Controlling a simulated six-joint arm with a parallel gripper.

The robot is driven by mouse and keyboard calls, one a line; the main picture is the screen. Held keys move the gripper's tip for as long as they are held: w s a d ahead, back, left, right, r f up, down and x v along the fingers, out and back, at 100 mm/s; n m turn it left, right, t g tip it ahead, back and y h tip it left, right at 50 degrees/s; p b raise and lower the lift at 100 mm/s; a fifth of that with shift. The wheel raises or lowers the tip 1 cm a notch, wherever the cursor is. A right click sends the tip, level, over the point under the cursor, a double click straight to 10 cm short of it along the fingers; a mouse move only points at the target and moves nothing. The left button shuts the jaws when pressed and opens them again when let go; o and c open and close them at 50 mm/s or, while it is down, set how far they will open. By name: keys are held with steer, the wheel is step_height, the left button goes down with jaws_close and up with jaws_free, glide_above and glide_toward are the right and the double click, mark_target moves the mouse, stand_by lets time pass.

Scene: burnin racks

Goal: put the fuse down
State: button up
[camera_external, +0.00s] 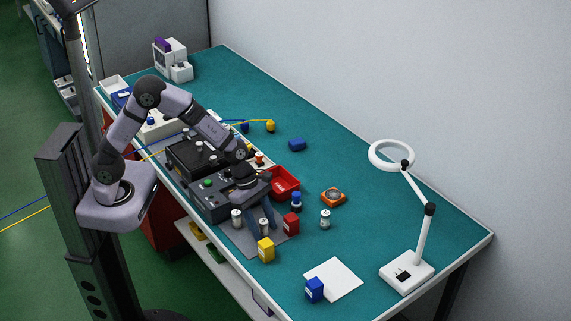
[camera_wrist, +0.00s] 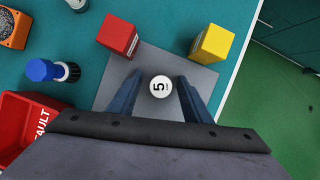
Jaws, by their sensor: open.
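A fuse (camera_wrist: 160,86) with a white top marked 5 stands upright on the grey mat (camera_wrist: 110,88), between the two dark blue fingers of my gripper (camera_wrist: 158,92). A gap shows on both sides of it in the wrist view, so the fingers are open and apart from it. In the external view the fuse (camera_external: 263,228) stands on the mat (camera_external: 244,246) below my gripper (camera_external: 262,220). The lower part of the fuse is hidden from above.
A red block (camera_wrist: 118,35) and a yellow block (camera_wrist: 211,43) stand near the fingertips. A red bin marked FAULT (camera_wrist: 30,115) and a blue-topped piece (camera_wrist: 42,70) lie left. Other white-topped cylinders (camera_external: 237,218) (camera_external: 325,218) stand nearby. A magnifier lamp (camera_external: 405,272) stands at right.

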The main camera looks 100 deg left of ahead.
mark_target(263, 221)
jaws_close()
step_height(263, 221, up, 10)
steer(key=shift+r, duration=0.1)
stand_by(0.7)
